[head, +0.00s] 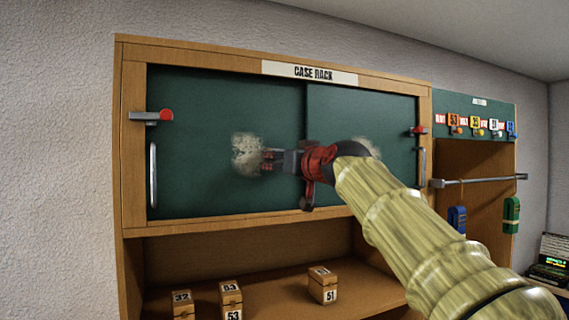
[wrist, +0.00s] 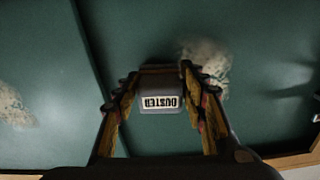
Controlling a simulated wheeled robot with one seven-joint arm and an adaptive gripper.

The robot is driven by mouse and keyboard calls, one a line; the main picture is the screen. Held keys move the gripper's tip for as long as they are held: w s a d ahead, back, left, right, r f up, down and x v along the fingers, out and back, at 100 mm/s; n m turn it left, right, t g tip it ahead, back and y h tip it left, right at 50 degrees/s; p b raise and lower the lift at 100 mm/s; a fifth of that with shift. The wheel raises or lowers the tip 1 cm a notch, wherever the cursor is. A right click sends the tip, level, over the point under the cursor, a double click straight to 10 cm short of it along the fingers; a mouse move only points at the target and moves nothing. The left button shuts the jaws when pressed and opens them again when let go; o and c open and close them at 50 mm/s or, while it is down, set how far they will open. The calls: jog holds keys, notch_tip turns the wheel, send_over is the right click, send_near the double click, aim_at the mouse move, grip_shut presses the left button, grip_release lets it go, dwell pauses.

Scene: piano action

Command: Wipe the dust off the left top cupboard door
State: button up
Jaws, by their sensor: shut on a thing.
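The left top cupboard door (head: 215,110) is a dark green sliding panel with a pale, blotchy dust patch (head: 247,155) at its middle right. My gripper (head: 268,160) is at the right edge of this patch, in front of the door. In the wrist view, my gripper (wrist: 160,92) is shut on a grey duster (wrist: 160,87), its "DUSTER" label upside down. The dust patch shows there just right of the fingers (wrist: 207,68). I cannot tell whether the duster touches the door. My fingers largely hide the duster in the head view.
The right door (head: 350,100) has another dust patch (head: 372,147), partly behind my arm. Vertical handles (head: 153,175) and red-knobbed latches (head: 152,116) sit at the doors' outer sides. Numbered wooden blocks (head: 323,286) stand on the shelf below. A rail (head: 480,181) juts out at right.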

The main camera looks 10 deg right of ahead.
jog(key=shift+s+a+p, duration=0.25)
jog(key=shift+a, duration=0.55)
jog(key=shift+s+a+p, duration=0.2)
jog(key=shift+s+a, duration=0.05)
jog(key=shift+a, duration=0.55)
jog(key=shift+s+a+r+p, duration=0.1)
jog(key=shift+s+a+p, duration=0.05)
jog(key=shift+a+p, duration=0.4)
jog(key=shift+s+a+p, duration=0.15)
jog(key=shift+a+p, duration=0.25)
jog(key=shift+a, duration=0.25)
jog(key=shift+s+a+p, duration=0.15)
jog(key=shift+a+p, duration=0.35)
jog(key=shift+a, duration=0.1)
